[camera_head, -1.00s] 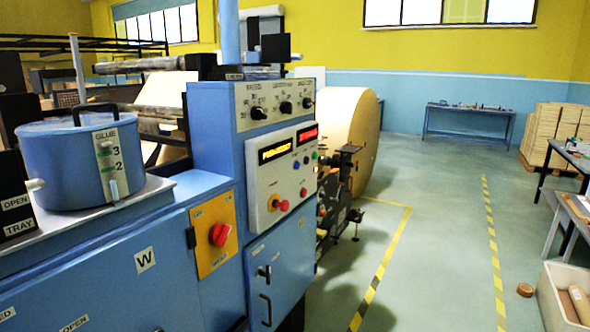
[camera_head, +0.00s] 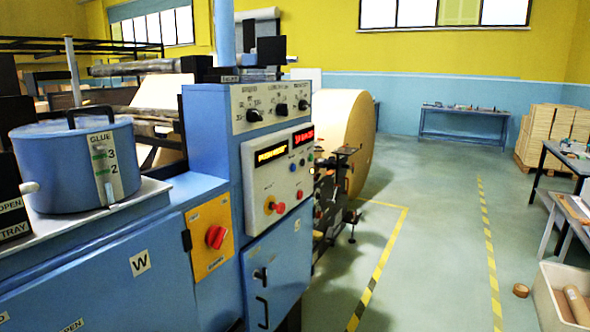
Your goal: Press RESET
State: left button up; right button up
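The light control panel (camera_head: 277,172) is on the front of the blue machine cabinet. It carries two lit displays, one amber (camera_head: 271,154) and one red (camera_head: 303,137), with several small coloured buttons (camera_head: 294,167) below them. A larger red mushroom button (camera_head: 277,207) sits at the panel's lower part. The button labels are too small to read, so I cannot tell which one is RESET. Neither of my grippers shows in the head view.
A red rotary switch (camera_head: 215,237) on a yellow plate and a cabinet door handle (camera_head: 262,312) stick out below the panel. A blue glue pot (camera_head: 70,170) stands at left. A large kraft roll (camera_head: 350,135) is behind the cabinet. The floor (camera_head: 435,240) at right is open.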

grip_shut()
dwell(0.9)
